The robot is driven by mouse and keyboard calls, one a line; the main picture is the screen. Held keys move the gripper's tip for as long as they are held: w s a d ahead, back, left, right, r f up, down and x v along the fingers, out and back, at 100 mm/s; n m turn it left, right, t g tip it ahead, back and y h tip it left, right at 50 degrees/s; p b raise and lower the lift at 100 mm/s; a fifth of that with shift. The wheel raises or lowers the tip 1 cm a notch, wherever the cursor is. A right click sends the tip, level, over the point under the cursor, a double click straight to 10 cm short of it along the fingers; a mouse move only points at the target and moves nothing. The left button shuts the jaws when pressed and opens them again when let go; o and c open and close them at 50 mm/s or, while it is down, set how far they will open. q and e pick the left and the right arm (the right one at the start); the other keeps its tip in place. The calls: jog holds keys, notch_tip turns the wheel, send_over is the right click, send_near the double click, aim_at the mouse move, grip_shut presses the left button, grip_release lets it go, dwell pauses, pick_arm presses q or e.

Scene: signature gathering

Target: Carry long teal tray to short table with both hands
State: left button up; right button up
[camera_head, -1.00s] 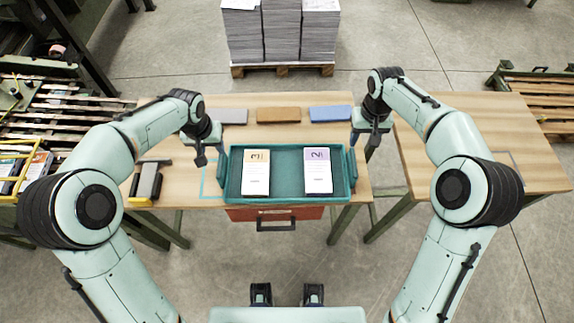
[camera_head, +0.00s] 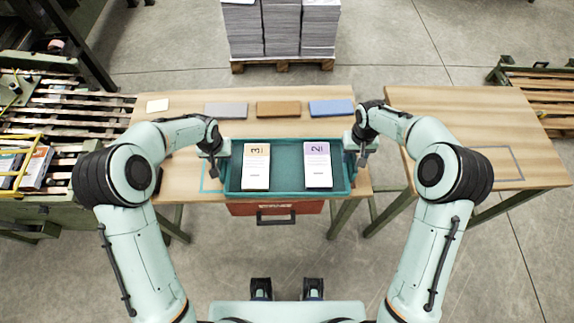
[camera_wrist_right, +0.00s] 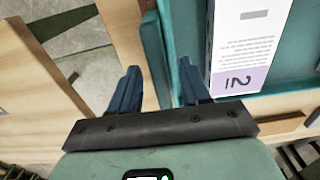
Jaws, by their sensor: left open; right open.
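The long teal tray (camera_head: 284,195) sits on the wooden table near its front edge. It holds two booklets side by side, one with an orange band marked 3 (camera_head: 256,166) and one with a purple band marked 2 (camera_head: 317,164). My left gripper (camera_head: 216,172) is open at the tray's left end. My right gripper (camera_head: 362,160) is open at its right end. In the right wrist view, the tray's upright end piece (camera_wrist_right: 153,50) shows between the open fingers (camera_wrist_right: 158,68); contact is unclear. A shorter table (camera_head: 450,120) stands to the right, with an outlined rectangle on top.
Grey (camera_head: 226,109), brown (camera_head: 278,108) and blue (camera_head: 331,106) blocks lie behind the tray. A red drawer (camera_head: 300,207) hangs below the table. A gap separates the two tables. Paper stacks (camera_head: 280,30) stand on a pallet at the back.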

pick_arm(q)
jog(key=shift+w+f, duration=0.1)
jog(key=shift+f, duration=0.45)
pick_arm(e)
jog(key=shift+f, duration=0.5)
pick_arm(q)
grip_shut()
pick_arm(e)
grip_shut()
pick_arm(q)
jog(key=shift+r, duration=0.15)
pick_arm(e)
jog(key=shift+r, duration=0.1)
